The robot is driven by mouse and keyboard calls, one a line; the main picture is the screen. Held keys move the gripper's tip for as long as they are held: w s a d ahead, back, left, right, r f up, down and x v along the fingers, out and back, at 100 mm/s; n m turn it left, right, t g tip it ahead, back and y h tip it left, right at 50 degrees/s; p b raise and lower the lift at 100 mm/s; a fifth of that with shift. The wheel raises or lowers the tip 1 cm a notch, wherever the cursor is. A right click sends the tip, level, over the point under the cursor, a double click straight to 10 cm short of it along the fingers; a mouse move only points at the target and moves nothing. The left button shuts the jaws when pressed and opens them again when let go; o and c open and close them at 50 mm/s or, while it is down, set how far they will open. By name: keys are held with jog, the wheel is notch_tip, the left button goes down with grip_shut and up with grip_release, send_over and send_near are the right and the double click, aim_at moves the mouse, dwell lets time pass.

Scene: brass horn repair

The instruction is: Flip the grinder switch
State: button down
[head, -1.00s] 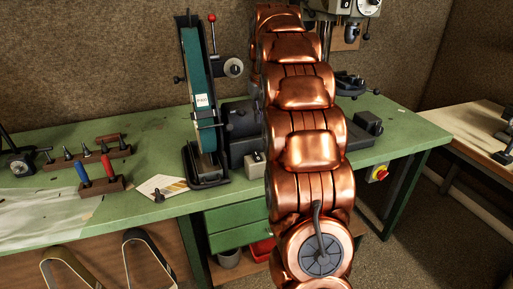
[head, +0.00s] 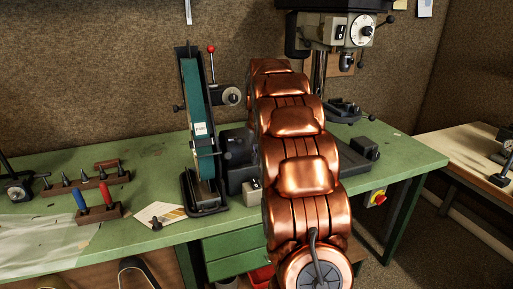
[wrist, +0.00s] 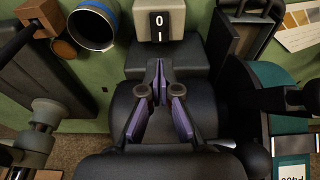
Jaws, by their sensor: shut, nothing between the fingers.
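The grinder switch is a black rocker (wrist: 159,27) marked 0 and I on a small beige box, at the top middle of the wrist view. In the head view the switch box (head: 253,190) shows at the grinder's front, partly behind my arm. The belt grinder (head: 203,135) has a teal belt and dark motor body; its belt (wrist: 262,80) is at the right of the wrist view. My gripper (wrist: 159,65) has purple fingers, shut and empty, tips just below the rocker in the picture. I cannot tell if they touch it. My arm hides the gripper in the head view.
The green bench (head: 150,200) carries a tool rack (head: 85,180), red and blue handled tools (head: 95,200) and a sample card (head: 160,214) left of the grinder. A drill press (head: 340,35) stands behind right. In the wrist view a blue-rimmed cylinder (wrist: 93,25) sits left of the switch.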

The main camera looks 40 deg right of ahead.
aim_at(255, 183)
jog(key=f+p, duration=0.1)
jog(key=f, duration=0.1)
jog(key=w+f, duration=0.1)
jog(key=f, duration=0.2)
jog(key=f+p, duration=0.1)
jog(key=f, duration=0.2)
jog(key=shift+w+d+f+p, duration=0.2)
jog(key=shift+w+d+p, duration=0.05)
jog(key=shift+w+p, duration=0.1)
jog(key=shift+w+f, duration=0.2)
jog(key=shift+f, duration=0.05)
jog(key=shift+s+g, duration=0.1)
jog(key=shift+g, duration=0.2)
jog(key=shift+s+b, duration=0.15)
jog(key=shift+b, duration=0.15)
jog(key=shift+s+a+b, duration=0.25)
jog(key=shift+s+b, duration=0.1)
jog(key=shift+s, duration=0.25)
jog(key=shift+r, duration=0.1)
